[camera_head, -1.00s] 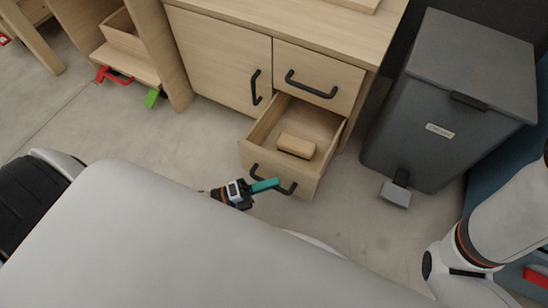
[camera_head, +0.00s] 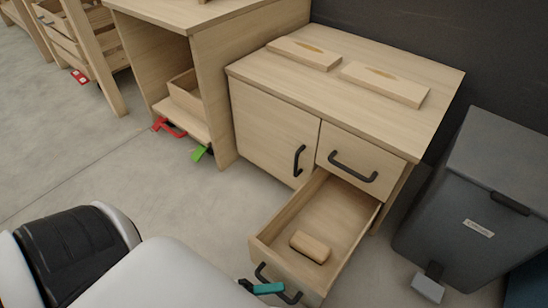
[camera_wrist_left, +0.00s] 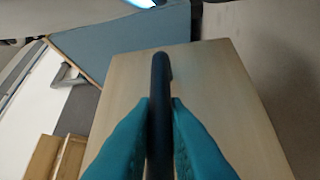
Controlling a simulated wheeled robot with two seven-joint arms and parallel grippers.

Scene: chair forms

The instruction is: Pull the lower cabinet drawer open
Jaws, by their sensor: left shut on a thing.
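The lower cabinet drawer (camera_head: 280,248) stands pulled out from the wooden cabinet (camera_head: 265,130), with a small wooden block (camera_head: 310,247) lying inside. Its dark bar handle (camera_head: 291,296) is on the drawer front, low in the head view. My left gripper (camera_head: 268,288) has teal fingers and is at this handle. In the left wrist view the two teal fingers (camera_wrist_left: 160,130) are shut on the dark handle (camera_wrist_left: 160,85), against the pale drawer front (camera_wrist_left: 215,95). My right gripper is not in view.
The upper drawer (camera_head: 358,165) and the cabinet door (camera_head: 275,130) are closed. A grey pedal bin (camera_head: 465,205) stands right of the cabinet. A desk-like wooden unit (camera_head: 222,100) stands to the left. Bare floor (camera_head: 110,165) lies at the left.

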